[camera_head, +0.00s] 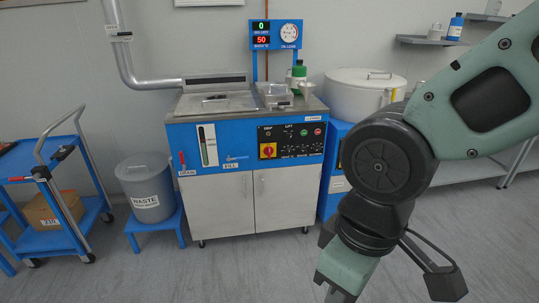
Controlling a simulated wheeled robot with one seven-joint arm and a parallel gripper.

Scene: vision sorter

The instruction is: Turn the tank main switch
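The tank is a blue and white cabinet unit with a flat metal top (322,103), standing against the back wall. Its main switch (268,150) is a red rotary knob on a yellow square plate, at the left of the black control panel (292,132) on the front. The knob is too small for me to tell its exact position. Nothing touches it. My arm comes in from the right and bends down in front of the blue stand at the right. Its lower end runs out of the bottom edge, so the gripper fingers do not show.
A grey waste bin (147,190) on a blue stool and a blue trolley (60,236) stand at the left. A white round vessel (355,98) stands right of the tank. A red-handled drain valve (183,161) is on the front left. Floor before the cabinet is clear.

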